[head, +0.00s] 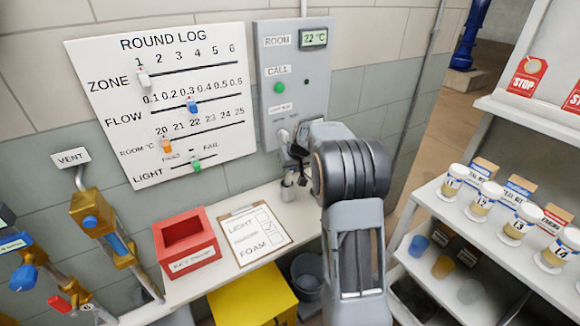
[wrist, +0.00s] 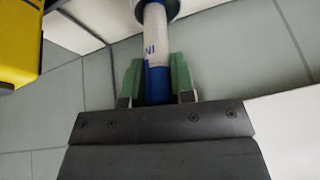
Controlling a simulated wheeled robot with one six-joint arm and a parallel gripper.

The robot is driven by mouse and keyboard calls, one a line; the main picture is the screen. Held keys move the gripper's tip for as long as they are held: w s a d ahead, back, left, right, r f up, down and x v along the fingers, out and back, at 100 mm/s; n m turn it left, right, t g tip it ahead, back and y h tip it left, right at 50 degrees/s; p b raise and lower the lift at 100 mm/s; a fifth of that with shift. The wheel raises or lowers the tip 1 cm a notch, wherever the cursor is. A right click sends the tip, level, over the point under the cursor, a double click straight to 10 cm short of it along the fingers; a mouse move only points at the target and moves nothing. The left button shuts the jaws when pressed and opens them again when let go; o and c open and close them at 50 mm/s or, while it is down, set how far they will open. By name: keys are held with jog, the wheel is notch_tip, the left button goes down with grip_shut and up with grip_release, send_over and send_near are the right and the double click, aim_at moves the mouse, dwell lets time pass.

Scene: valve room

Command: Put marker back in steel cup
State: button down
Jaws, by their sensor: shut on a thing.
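The marker (wrist: 153,40), white with a blue end, is between the green finger pads of my gripper (wrist: 157,82) in the wrist view. My gripper is shut on its blue end. The marker's far end meets a rounded grey-and-dark shape at the top edge, cut off by the frame; I cannot tell whether it is the cup's rim. In the head view, the steel cup (head: 288,189) stands on the white ledge below the wall panel. My gripper (head: 291,156) is just above the cup, partly hidden by my arm. I cannot tell there whether the marker is inside the cup.
A red box (head: 186,243) and a clipboard (head: 255,234) lie on the ledge left of the cup. The grey panel (head: 292,75) is on the wall close behind my gripper. A yellow cabinet (head: 250,298) is below the ledge. Shelves with jars (head: 485,200) stand at right.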

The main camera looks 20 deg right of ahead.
jog(key=c, duration=0.9)
grip_release()
jog(key=shift+r, duration=0.15)
jog(key=v, duration=1.3)
jog(key=shift+s+r, duration=0.2)
jog(key=shift+r, duration=0.05)
jog(key=shift+n+g+h, duration=0.3)
jog(key=shift+g+h, duration=0.3)
jog(key=shift+g, duration=0.1)
jog(key=shift+s+a+f+p, duration=0.65)
jog(key=shift+s+a, duration=1.85)
jog(key=shift+s, duration=1.55)
jog(key=shift+s+a+f+p, duration=0.45)
jog(key=shift+s+a+f, duration=0.35)
jog(key=shift+s+a, duration=2.45)
jog(key=shift+s+a+f+p, duration=0.65)
jog(key=shift+s+a, duration=1.05)
jog(key=shift+s, duration=3.1)
